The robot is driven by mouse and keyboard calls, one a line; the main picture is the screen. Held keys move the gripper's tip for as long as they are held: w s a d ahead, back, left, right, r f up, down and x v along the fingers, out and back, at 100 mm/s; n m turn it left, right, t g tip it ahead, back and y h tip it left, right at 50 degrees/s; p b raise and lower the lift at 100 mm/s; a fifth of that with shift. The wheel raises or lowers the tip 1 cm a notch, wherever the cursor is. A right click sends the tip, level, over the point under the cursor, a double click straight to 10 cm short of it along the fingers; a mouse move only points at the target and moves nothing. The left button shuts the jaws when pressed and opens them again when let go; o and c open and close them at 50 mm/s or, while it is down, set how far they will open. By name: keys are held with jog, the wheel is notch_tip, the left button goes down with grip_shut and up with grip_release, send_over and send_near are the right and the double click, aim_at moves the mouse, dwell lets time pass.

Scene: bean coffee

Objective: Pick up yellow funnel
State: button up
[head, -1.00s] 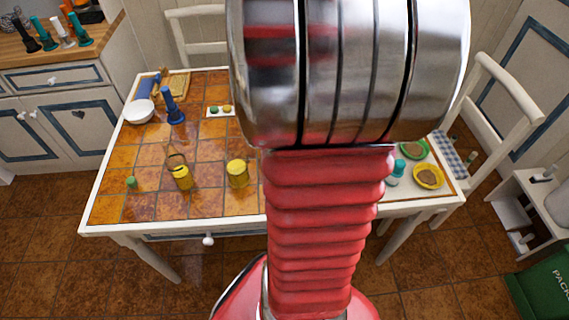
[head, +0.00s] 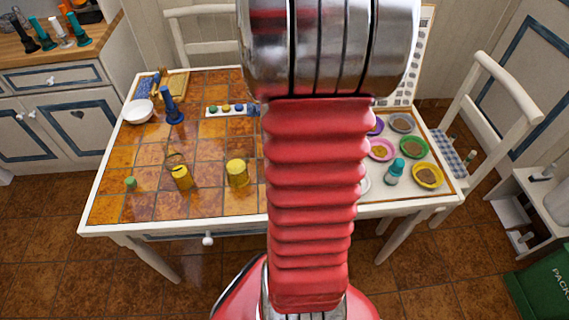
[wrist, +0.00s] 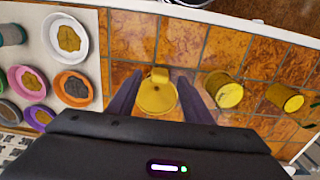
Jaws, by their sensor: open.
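The yellow funnel (wrist: 157,98) lies on the tiled table, seen from above in the wrist view, with a small tab on its upper side. My gripper (wrist: 160,76) is open, its two dark fingers on either side of the funnel. I cannot tell whether they touch it or how high above the table they are. In the head view my arm hides the funnel and gripper.
Yellow containers (head: 237,173) (head: 181,178) stand left of my arm; they also show right of the funnel in the wrist view (wrist: 224,92) (wrist: 285,97). Coloured bowls (wrist: 70,40) lie on the pale side. A blue item (head: 172,108) and white bowl (head: 138,112) are farther back.

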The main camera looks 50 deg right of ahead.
jog(key=shift+f, duration=1.45)
jog(key=c, duration=1.1)
